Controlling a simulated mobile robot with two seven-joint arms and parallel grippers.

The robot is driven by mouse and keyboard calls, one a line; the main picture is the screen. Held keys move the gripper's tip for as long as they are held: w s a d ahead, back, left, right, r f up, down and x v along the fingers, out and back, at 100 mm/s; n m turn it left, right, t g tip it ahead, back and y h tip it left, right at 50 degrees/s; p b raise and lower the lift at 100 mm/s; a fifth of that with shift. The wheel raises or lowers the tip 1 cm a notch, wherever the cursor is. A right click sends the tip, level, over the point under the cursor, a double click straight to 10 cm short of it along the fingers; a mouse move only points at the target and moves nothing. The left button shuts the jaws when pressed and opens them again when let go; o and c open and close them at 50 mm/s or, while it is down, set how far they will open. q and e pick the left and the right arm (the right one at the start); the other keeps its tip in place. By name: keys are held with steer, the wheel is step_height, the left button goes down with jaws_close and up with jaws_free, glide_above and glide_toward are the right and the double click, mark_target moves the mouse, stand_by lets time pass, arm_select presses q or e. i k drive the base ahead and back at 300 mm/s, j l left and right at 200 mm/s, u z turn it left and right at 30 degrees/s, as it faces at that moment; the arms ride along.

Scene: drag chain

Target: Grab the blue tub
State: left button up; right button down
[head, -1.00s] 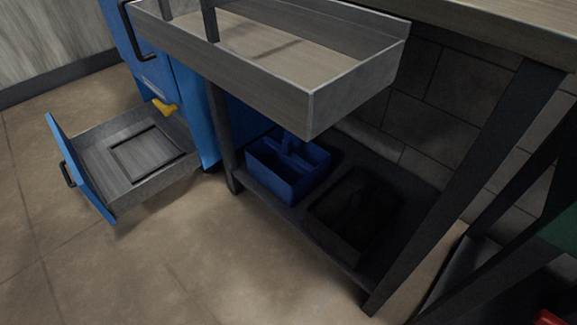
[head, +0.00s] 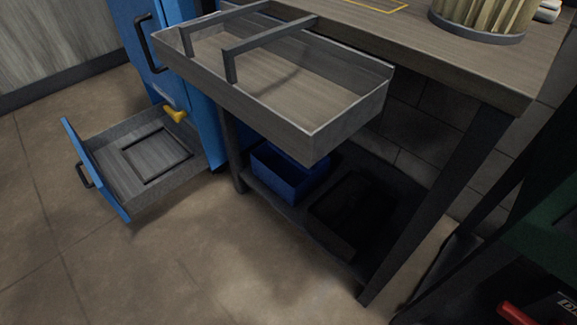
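The blue tub (head: 283,181) sits on the dark lower shelf under the workbench, near the shelf's left end. The pulled-out tray above it hides its upper part in the head view. Neither of my grippers shows in this view.
A grey tray (head: 285,108) juts out from the bench (head: 440,62) above the tub. A black bin (head: 345,212) stands on the lower shelf (head: 290,212) to the tub's right. An open blue-fronted drawer (head: 95,170) sticks out low at left. The floor (head: 200,260) in front is clear.

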mark_target(293, 182)
steer(key=i+j, duration=0.15)
steer(key=j, duration=0.25)
steer(key=i+j, duration=0.1)
steer(key=j, duration=0.35)
steer(key=i+j, duration=0.15)
steer(key=j, duration=0.25)
steer(key=i+j, duration=0.1)
steer(key=j, duration=0.3)
steer(key=j+z, duration=0.1)
steer(key=z, duration=1.8)
